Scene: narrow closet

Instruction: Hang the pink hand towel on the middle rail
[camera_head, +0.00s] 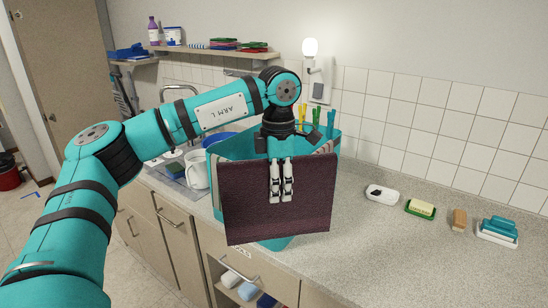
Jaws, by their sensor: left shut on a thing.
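A dark maroon-purple cloth (250,212), the only thing that looks like the hand towel, hangs spread flat and nearly upright from my left gripper (281,198). The gripper's two fingers point down and are shut on it near its upper middle. It hangs in front of a teal bin-like container (276,243) and hides most of it. Whether the cloth touches the container cannot be told. I cannot make out a middle rail; anything behind the cloth is hidden. My right gripper is not in view.
A white mug (196,170) stands left of the container. On the counter at right are a white soap dish (382,194), a green dish with yellow soap (421,208), a brown brush (459,219) and a teal stack (499,229). The front right counter is clear. A shelf (205,49) is behind.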

